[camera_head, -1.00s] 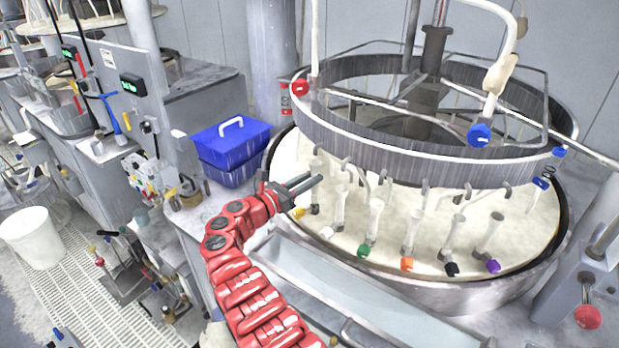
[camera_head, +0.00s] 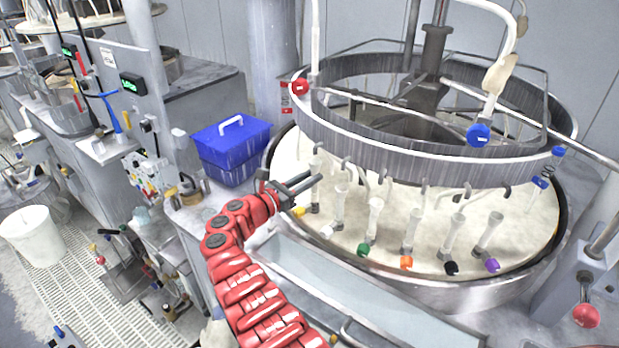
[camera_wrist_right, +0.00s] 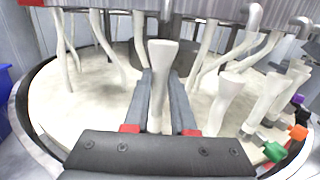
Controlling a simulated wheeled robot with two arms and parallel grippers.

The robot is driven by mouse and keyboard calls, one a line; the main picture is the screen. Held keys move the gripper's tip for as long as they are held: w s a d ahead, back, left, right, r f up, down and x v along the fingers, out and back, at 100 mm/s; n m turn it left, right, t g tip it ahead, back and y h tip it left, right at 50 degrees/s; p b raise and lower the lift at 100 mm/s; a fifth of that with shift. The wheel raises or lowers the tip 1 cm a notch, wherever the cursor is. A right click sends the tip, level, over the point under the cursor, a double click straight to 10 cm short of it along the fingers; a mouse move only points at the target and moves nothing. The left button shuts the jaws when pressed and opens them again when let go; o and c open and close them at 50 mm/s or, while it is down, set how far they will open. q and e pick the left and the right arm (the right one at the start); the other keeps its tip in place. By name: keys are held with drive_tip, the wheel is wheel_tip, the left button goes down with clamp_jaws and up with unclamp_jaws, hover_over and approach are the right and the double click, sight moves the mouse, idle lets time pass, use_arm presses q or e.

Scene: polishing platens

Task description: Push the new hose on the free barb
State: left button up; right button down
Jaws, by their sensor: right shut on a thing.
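My right gripper (camera_head: 312,180) is shut on a white flared hose (camera_wrist_right: 160,85) at the left end of a row of similar pieces. In the right wrist view the hose stands nearly upright between the two dark fingers, its wide mouth up. In the head view its top (camera_head: 316,163) shows just above the fingertips. I cannot tell whether this is the new hose. Small bent fittings (camera_head: 423,188) hang under the ring (camera_head: 400,150). I cannot make out which barb is free. My left gripper is not in view.
Several flared white pieces with coloured ends, such as the green one (camera_head: 375,222), stand over the pale platen (camera_head: 420,255). White hoses (camera_wrist_right: 97,35) hang behind the held one. A blue box (camera_head: 230,150) stands left of the platen. A metal trough (camera_head: 330,275) runs in front.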

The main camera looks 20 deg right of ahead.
idle(0.4)
drive_tip(key=shift+f+b, duration=1)
drive_tip(key=shift+f, duration=0.7)
drive_tip(key=c, duration=0.7)
unclamp_jaws()
drive_tip(key=shift+o, duration=0.2)
